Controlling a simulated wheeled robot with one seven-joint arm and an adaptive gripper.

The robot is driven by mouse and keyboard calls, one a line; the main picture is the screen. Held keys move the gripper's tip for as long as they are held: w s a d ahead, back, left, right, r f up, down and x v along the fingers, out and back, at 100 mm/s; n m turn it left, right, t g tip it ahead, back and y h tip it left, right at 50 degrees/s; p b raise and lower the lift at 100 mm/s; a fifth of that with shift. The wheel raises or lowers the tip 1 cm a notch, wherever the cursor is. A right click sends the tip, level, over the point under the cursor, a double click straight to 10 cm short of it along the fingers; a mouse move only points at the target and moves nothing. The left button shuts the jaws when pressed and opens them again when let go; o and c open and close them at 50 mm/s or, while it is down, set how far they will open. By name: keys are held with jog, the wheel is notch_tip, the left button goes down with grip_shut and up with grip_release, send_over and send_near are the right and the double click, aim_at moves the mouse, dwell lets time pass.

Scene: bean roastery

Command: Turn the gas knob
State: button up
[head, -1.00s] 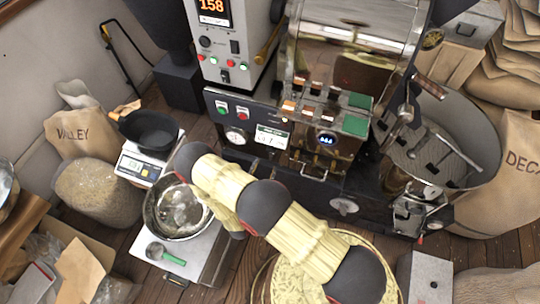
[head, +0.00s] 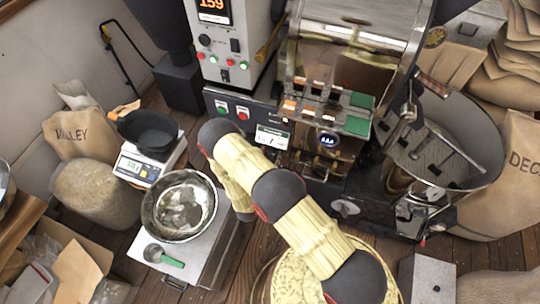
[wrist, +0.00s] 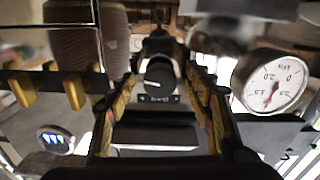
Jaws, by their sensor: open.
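In the wrist view, the gas knob (wrist: 158,75) is a dark round knob with a white pointer line, just above a small plate lettered GAS that appears upside down. My gripper (wrist: 163,70) is open, its two yellow-sided fingers on the left and right of the knob in the picture. The fingers look apart from it; how far the knob lies beyond the tips is hard to tell. In the head view my arm's links cover part of the roaster's front panel (head: 228,98), and neither the knob nor my fingertips can be made out.
A white dial gauge (wrist: 272,82) is close to the right finger in the wrist view. A lit blue display (wrist: 55,138) and yellow levers (wrist: 75,92) are on the left. A metal bowl (head: 180,205) and a black pan on a scale (head: 148,130) stand left of my arm.

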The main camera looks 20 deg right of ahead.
jog(key=c, duration=0.3)
jog(key=c, duration=0.8)
jog(key=shift+c, duration=0.3)
jog(key=shift+m, duration=0.3)
jog(key=m, duration=0.4)
jog(key=shift+m, duration=0.3)
jog(key=m, duration=0.4)
jog(key=shift+m, duration=0.3)
jog(key=m, duration=1)
jog(key=shift+b, duration=0.3)
